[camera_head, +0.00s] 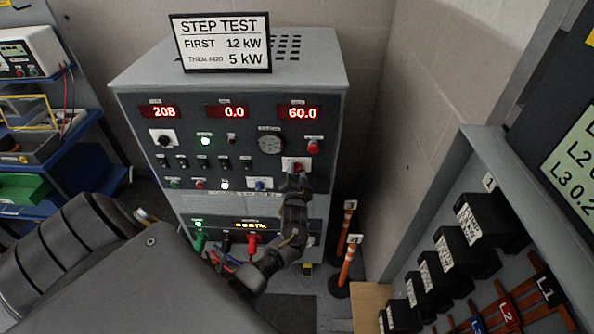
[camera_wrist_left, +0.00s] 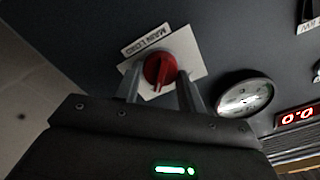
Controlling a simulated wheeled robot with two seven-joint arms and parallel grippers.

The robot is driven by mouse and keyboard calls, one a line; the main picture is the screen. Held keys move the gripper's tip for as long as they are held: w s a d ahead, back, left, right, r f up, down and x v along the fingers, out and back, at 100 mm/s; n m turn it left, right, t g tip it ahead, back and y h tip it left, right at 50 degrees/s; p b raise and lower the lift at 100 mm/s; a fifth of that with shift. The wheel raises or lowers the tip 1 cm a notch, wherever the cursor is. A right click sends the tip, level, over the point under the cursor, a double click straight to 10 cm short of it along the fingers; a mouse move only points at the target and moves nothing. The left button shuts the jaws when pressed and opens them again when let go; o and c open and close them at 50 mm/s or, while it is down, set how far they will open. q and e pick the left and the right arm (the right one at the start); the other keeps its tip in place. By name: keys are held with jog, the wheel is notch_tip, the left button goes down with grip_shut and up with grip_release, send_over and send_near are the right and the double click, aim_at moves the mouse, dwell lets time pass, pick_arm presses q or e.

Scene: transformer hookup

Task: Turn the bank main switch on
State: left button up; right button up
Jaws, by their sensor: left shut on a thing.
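The load bank (camera_head: 230,110) is a grey cabinet with a dark front panel. Its main switch, a red knob on a pale plate, is at the lower right of the panel; in the left wrist view the red knob (camera_wrist_left: 160,69) sits under a label reading MAIN LOAD. My left gripper (camera_head: 296,183) reaches up to this switch and hides part of it. In the left wrist view its two fingers (camera_wrist_left: 160,86) stand on either side of the knob, shut on it. My right gripper is not in view.
Red displays (camera_head: 227,112) read 208, 0.0 and 60.0. A red button (camera_head: 313,147) and a round gauge (camera_head: 270,144) are above the switch. Coloured plugs (camera_head: 252,244) are below. Orange posts (camera_head: 346,262) and a cabinet with black blocks (camera_head: 485,222) stand at right.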

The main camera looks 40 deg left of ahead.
pick_arm(q)
jog(key=shift+m, duration=0.4)
jog(key=o, duration=1)
jog(key=shift+c, duration=0.2)
jog(key=b+v, duration=0.2)
jog(key=v, duration=0.8)
jog(key=shift+s+d, duration=0.25)
jog(key=shift+s, duration=0.05)
